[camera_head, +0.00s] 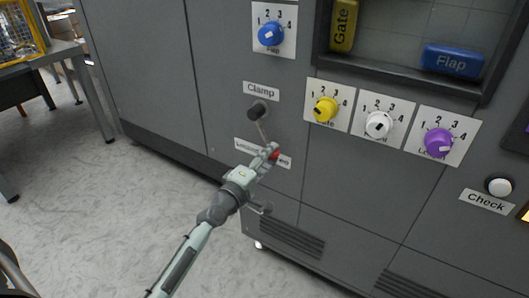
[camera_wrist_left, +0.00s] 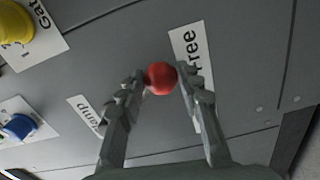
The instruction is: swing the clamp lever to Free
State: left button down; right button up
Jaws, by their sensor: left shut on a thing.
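The clamp lever has a dark round pivot (camera_head: 258,109) on the grey cabinet front, under the "Clamp" label (camera_head: 261,90). Its thin rod runs down and slightly right to a red ball knob (camera_head: 275,154). My left gripper (camera_head: 270,151) is shut on this knob. In the left wrist view the red knob (camera_wrist_left: 160,78) sits between the fingertips. A white label (camera_head: 247,147) lies behind the gripper, its middle covered. In the left wrist view a label ending in "ree" (camera_wrist_left: 190,60) is beside the right finger, its first letter hidden. My right gripper is not in view.
Blue (camera_head: 271,34), yellow (camera_head: 325,110), white (camera_head: 379,124) and purple (camera_head: 438,142) dials are on the cabinet above and right of the lever. A recessed shelf holds a yellow "Gate" block (camera_head: 343,25) and blue "Flap" block (camera_head: 452,61).

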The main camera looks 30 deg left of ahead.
pick_arm(q)
jog(key=shift+d+r+n+p, duration=0.2)
jog(key=shift+r+n+p, duration=0.15)
jog(key=shift+r+n, duration=0.35)
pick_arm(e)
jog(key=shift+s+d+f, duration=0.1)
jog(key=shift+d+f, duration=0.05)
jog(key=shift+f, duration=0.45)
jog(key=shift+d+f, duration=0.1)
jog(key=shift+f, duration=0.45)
pick_arm(q)
jog(key=c, duration=1.1)
grip_release()
jog(key=shift+c, duration=0.2)
jog(key=shift+o, duration=0.7)
jog(key=shift+d+f, duration=0.1)
jog(key=shift+f, duration=0.1)
jog(key=shift+s, duration=0.3)
jog(key=s, duration=1.1)
jog(key=shift+s+a, duration=0.2)
jog(key=shift+a, duration=0.25)
